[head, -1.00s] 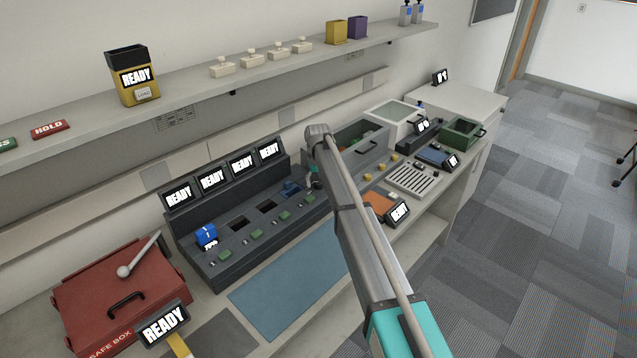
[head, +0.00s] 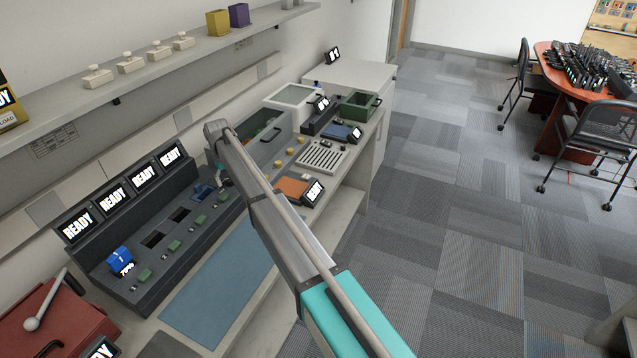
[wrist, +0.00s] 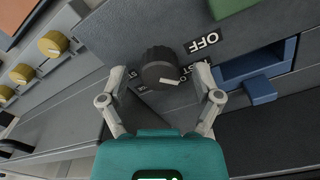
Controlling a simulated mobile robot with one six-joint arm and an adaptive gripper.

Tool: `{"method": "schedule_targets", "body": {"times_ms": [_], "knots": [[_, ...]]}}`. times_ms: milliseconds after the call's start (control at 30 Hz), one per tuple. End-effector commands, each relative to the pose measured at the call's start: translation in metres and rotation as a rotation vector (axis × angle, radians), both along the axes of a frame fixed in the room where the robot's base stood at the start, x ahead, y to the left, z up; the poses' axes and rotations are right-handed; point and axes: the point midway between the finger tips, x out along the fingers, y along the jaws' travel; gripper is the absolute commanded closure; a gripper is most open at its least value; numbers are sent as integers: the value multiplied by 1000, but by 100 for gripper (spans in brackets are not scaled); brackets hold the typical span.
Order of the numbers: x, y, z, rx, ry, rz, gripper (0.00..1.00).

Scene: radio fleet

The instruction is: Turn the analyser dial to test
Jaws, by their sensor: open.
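The analyser dial (wrist: 158,66) is a black ribbed knob on a dark grey panel in the wrist view, with a short pale mark on its lower edge. A white OFF label (wrist: 203,43) sits to its upper right. Other white labels near the dial are partly covered, so I cannot read them fully. My gripper (wrist: 159,76) is open, with one finger on each side of the dial and a visible gap on both sides. In the head view, my arm hides the dial and most of the gripper.
A slot with a blue block (wrist: 262,88) lies right of the dial. Several yellow knobs (wrist: 53,44) are at the left. In the head view, a charger rack with READY screens (head: 115,200) stands left of my arm, and a blue mat (head: 222,300) lies in front.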

Motion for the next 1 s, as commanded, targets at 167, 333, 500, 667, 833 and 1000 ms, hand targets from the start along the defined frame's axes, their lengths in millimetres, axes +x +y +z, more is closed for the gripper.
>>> {"method": "schedule_targets", "body": {"times_ms": [167, 333, 500, 667, 833, 1000], "knots": [[0, 0, 0, 0, 0, 115, 18], [0, 0, 0, 0, 0, 226, 18], [0, 0, 0, 0, 0, 337, 18], [-1, 0, 0, 0, 0, 441, 18], [-1, 0, 0, 0, 0, 553, 18], [-1, 0, 9, 1, 0, 631, 18]]}}
